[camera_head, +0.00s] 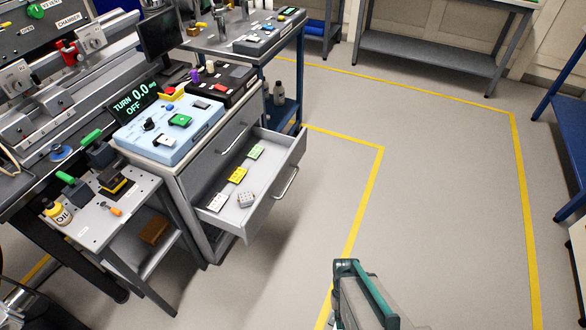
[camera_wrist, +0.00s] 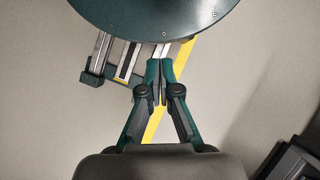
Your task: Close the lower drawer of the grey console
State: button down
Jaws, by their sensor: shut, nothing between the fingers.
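The grey console (camera_head: 196,195) stands left of centre in the head view. Its lower drawer (camera_head: 272,201) is pulled well out towards the right, with a bar handle (camera_head: 287,184) on its front. A green card (camera_head: 256,152), a yellow card (camera_head: 237,175), a white card (camera_head: 217,202) and a small grey block (camera_head: 245,199) lie inside. The upper drawer (camera_head: 222,148) is shut. My gripper (camera_wrist: 162,88) shows in the wrist view with its fingers together and empty, above bare floor. I cannot make it out in the head view, and the drawer is outside the wrist view.
A light-blue control box (camera_head: 168,130) sits on the console. A blue-framed bench (camera_head: 284,60) stands behind the drawer. The floor (camera_head: 440,180) right of the drawer is clear, crossed by yellow lines.

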jog(key=w+f+m+t+y+b, duration=0.1)
jog(key=w+f+y+b, duration=0.15)
jog(key=w, duration=0.55)
jog(key=w+f+m+t+y+b, duration=0.15)
jog(key=w+f+b, duration=0.25)
jog(key=w, duration=0.4)
jog(key=m+t+y+b, duration=0.3)
jog(key=t+y+b, duration=0.8)
jog(key=t, duration=0.1)
send_near(289, 156)
jog(key=shift+n, duration=0.35)
jog(key=b+x, duration=0.2)
jog(key=x, duration=0.5)
jog(key=shift+w+f, duration=0.1)
jog(key=shift+w, duration=0.15)
